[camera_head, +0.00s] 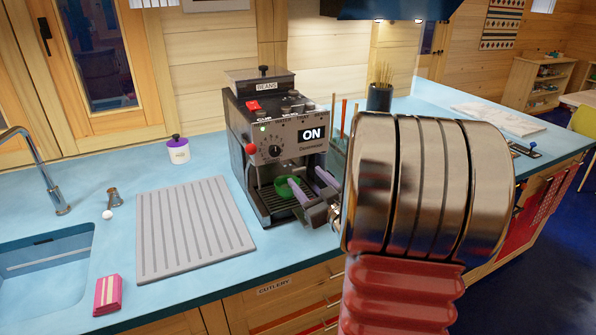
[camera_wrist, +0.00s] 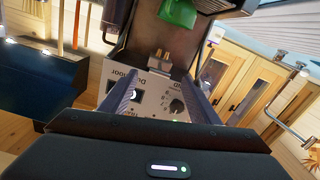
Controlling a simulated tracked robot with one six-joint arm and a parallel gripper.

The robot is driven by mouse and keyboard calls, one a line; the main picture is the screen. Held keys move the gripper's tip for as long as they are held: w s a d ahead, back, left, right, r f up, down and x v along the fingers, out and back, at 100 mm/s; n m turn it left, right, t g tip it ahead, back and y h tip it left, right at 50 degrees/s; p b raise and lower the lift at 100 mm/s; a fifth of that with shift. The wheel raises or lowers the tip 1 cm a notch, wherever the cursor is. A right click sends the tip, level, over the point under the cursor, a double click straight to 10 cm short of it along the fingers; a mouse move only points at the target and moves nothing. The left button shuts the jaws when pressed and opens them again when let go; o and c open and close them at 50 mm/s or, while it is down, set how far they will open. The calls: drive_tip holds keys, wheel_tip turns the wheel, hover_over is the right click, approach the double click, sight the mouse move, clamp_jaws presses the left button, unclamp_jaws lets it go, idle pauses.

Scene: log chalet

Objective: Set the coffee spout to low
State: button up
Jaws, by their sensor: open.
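The coffee machine (camera_head: 286,146) stands on the blue counter, its front display (camera_head: 312,134) reading ON. A green cup (camera_head: 285,187) sits in its bay above the drip tray. My gripper (camera_head: 309,184) is at the bay, its lilac fingers apart beside the cup. In the wrist view the machine appears upside down, with a small double-nozzle spout (camera_wrist: 160,58) between and beyond my open fingers (camera_wrist: 161,82). The fingers look clear of the spout, with nothing between them. The green cup (camera_wrist: 180,13) is at the top there. The spout is hard to make out in the head view.
A red ball knob (camera_head: 251,149) sticks out at the machine's left front. A grey ribbed mat (camera_head: 194,228) lies left of it, with the sink (camera_head: 45,262) beyond. A dark pot with sticks (camera_head: 380,97) stands behind at right.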

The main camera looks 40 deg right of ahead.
sight(299, 170)
drive_tip(key=shift+x, duration=3)
drive_tip(key=shift+c, duration=0.4)
